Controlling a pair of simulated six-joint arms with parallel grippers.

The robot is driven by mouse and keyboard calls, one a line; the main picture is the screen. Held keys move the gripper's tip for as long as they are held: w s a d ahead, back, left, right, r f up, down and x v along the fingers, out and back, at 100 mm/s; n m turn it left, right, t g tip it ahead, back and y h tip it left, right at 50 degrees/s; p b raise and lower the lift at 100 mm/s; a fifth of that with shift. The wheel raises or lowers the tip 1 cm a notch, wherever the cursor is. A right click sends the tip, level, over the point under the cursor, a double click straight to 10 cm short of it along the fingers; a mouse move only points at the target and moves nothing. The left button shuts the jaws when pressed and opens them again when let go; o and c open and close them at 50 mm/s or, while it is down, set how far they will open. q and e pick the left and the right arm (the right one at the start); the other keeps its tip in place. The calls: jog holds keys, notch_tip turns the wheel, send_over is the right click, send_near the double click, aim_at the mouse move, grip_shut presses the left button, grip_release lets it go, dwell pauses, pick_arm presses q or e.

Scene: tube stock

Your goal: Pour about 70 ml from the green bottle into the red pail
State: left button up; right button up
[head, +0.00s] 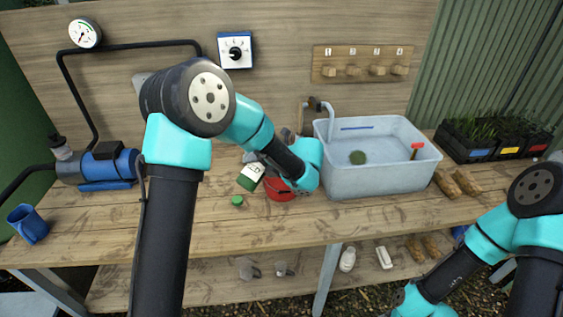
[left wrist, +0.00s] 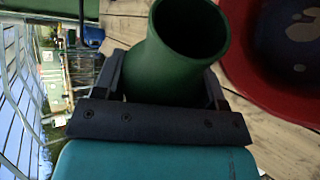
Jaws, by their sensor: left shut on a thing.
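The green bottle (head: 251,177), with a pale label, is tilted in the head view beside the red pail (head: 279,189) on the bench. My left gripper (left wrist: 163,82) is shut around the bottle, which also shows in the left wrist view (left wrist: 165,70) with its open, uncapped mouth. The red pail's rim (left wrist: 235,70) is just right of the mouth in that view, with a dark interior and pale patches. I cannot tell whether liquid is flowing. My left wrist hides part of the pail in the head view. My right gripper is out of sight at the lower right.
A green cap (head: 237,201) lies on the bench in front of the bottle. A grey basin (head: 380,178) stands right of the pail. A blue pump (head: 108,166) and a blue mug (head: 28,224) are at left. Seedling trays (head: 470,148) stand far right. The front bench is mostly clear.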

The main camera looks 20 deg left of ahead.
pick_arm(q)
jog(key=shift+w+r+n, duration=0.1)
jog(key=shift+n, duration=0.2)
jog(key=shift+t+h, duration=0.3)
dwell(1.6)
